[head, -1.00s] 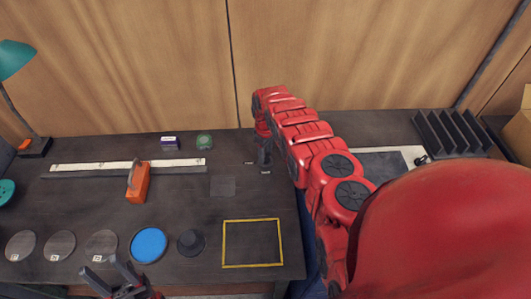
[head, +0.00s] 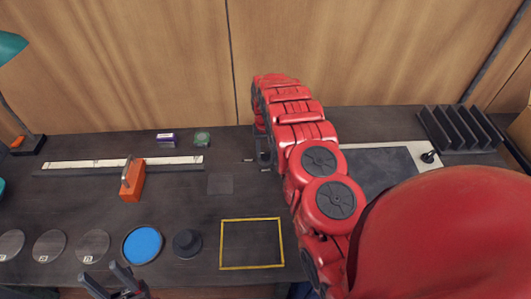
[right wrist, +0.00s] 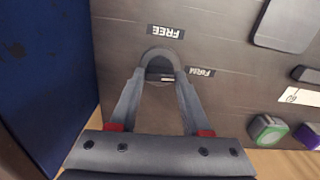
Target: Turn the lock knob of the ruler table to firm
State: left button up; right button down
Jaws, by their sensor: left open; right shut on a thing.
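The lock knob (right wrist: 160,54) shows in the right wrist view as a grey rounded piece on the dark table top. My right gripper (right wrist: 161,74) is shut on it, with a fingertip on each side. A FREE label (right wrist: 165,32) and a FIRM label (right wrist: 200,71) lie beside the knob, both upside down in this view. A small light mark shows between the fingertips, close to level with FIRM; its exact pointing is unclear. In the head view my right gripper (head: 264,157) is partly hidden by my arm. My left gripper (head: 105,279) is open and empty at the front edge.
A white ruler (head: 80,164) with an orange block (head: 132,184) lies at the left. A purple box (head: 166,138) and a green box (head: 202,138) stand behind it. Round plates, a blue disc (head: 142,245) and a yellow frame (head: 251,268) lie in front. A black rack (head: 462,130) stands right.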

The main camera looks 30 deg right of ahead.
aim_at(265, 153)
jog(key=shift+m, duration=0.5)
jog(key=shift+c, duration=1.8)
grip_release()
jog(key=shift+r+b, duration=0.1)
jog(key=shift+b, duration=0.2)
jog(key=shift+w+r, duration=0.1)
jog(key=shift+r, duration=0.1)
notch_tip(265, 153, up, 5)
jog(key=shift+f+b, duration=0.1)
jog(key=shift+b, duration=1)
notch_tip(265, 153, up, 12)
jog(key=p, duration=0.9)
